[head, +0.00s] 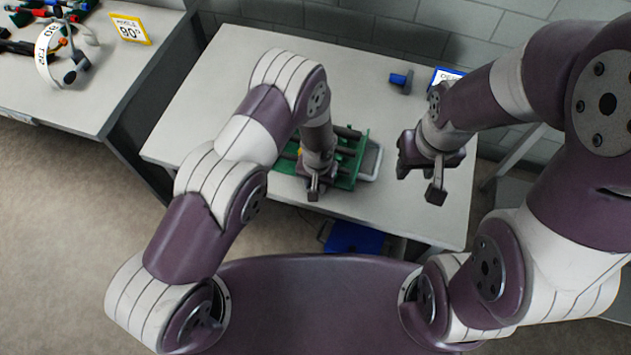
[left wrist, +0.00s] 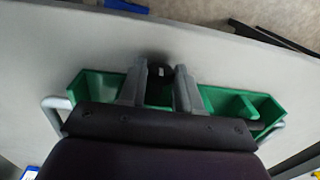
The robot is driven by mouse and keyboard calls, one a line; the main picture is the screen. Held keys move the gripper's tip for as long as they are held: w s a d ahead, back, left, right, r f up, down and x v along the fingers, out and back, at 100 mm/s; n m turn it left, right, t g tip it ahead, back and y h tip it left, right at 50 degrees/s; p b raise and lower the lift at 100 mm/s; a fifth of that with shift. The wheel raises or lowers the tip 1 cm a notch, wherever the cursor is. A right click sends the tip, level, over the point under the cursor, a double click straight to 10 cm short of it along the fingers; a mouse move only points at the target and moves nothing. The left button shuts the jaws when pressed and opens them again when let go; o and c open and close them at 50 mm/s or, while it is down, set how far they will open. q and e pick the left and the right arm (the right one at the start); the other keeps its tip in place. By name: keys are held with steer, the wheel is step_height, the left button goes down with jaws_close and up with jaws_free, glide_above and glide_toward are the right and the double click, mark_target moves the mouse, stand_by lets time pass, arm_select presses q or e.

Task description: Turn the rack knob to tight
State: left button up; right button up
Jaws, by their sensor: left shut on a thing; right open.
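The green rack (head: 347,171) lies on the pale table, mostly under my left gripper (head: 314,188). In the left wrist view the green rack (left wrist: 91,84) spans the picture, with a grey handle at each end. A black knob (left wrist: 158,71) with a small light mark shows between the fingers of my left gripper (left wrist: 158,90). The left gripper is shut on the knob. The knob's scale and the lower part of its grip are hidden. My right gripper (head: 420,180) is open and empty, right of the rack above the table.
A blue object (head: 402,81) and a blue-edged sign (head: 446,75) are at the table's back right. A second table at the left holds loose tools and a yellow-edged sign (head: 130,29). A blue item (head: 354,238) lies below the front edge. The table's left part is clear.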

arm_select(q)
steer(key=shift+d+f+y+b, duration=0.15)
steer(key=shift+y+b, duration=0.25)
steer(key=y+b, duration=0.1)
steer(key=b, duration=0.2)
steer(key=t+y+b, duration=0.1)
steer(key=y+b, duration=0.1)
steer(key=b, duration=0.1)
steer(key=y+b, duration=0.1)
steer(key=b, duration=0.2)
steer(key=shift+s+d+f+t+y, duration=0.1)
steer(key=shift+d+f+t+y, duration=0.15)
steer(key=shift+d+t+y, duration=0.1)
steer(key=shift+r+y+b, duration=0.2)
steer(key=shift+y+b, duration=0.15)
steer(key=shift+b, duration=0.45)
steer(key=o, duration=1)
steer(key=shift+o, duration=0.2)
